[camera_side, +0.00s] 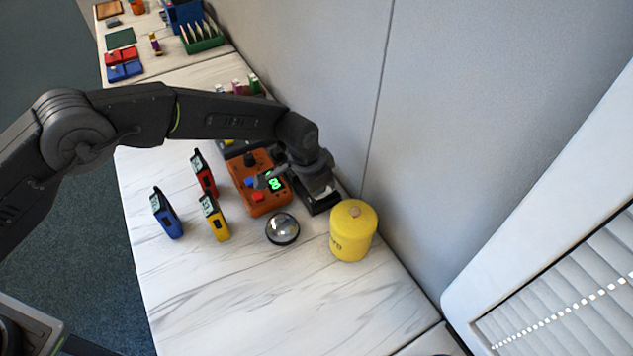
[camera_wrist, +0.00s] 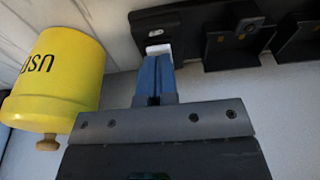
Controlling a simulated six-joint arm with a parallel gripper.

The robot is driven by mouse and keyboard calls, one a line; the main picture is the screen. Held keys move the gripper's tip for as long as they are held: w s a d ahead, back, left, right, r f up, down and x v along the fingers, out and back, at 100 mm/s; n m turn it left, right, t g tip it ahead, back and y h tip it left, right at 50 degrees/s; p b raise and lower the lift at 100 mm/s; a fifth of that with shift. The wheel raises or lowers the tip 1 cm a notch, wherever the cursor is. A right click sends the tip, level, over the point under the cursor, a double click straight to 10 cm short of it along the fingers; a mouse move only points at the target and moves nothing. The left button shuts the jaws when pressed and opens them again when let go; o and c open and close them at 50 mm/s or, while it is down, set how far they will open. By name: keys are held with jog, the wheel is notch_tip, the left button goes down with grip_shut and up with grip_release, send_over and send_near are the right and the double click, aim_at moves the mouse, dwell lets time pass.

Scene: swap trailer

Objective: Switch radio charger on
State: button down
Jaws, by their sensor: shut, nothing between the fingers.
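The radio charger (camera_wrist: 230,50) is a black unit with upright slots, seen along the top of the wrist view. In the side view its black end (camera_side: 322,206) shows by the wall, partly hidden by my arm. A white switch (camera_wrist: 159,48) sits at its left end. My gripper (camera_wrist: 157,66) is shut and empty, with its blue fingertips right at the switch. I cannot tell whether they touch it or which way the switch is set. Blue (camera_side: 166,213), yellow (camera_side: 214,217) and red (camera_side: 204,173) radios stand on the counter.
A yellow canister (camera_side: 353,231) with a wooden knob stands close to the charger, and also in the wrist view (camera_wrist: 58,80). An orange box (camera_side: 243,181) with green digits and a round glass piece (camera_side: 283,229) are nearby. The wall (camera_side: 330,90) runs close behind. The counter's front is clear.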

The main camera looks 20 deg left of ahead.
jog(key=shift+s+a+f, duration=0.15)
jog(key=shift+f, duration=0.3)
jog(key=shift+w+d+r, duration=0.35)
jog(key=shift+w+d, duration=0.2)
jog(key=shift+r, duration=0.3)
notch_tip(320, 180, up, 4)
jog(key=shift+r, duration=0.2)
notch_tip(320, 180, up, 8)
jog(key=s+a, duration=0.2)
jog(key=shift+r, duration=0.2)
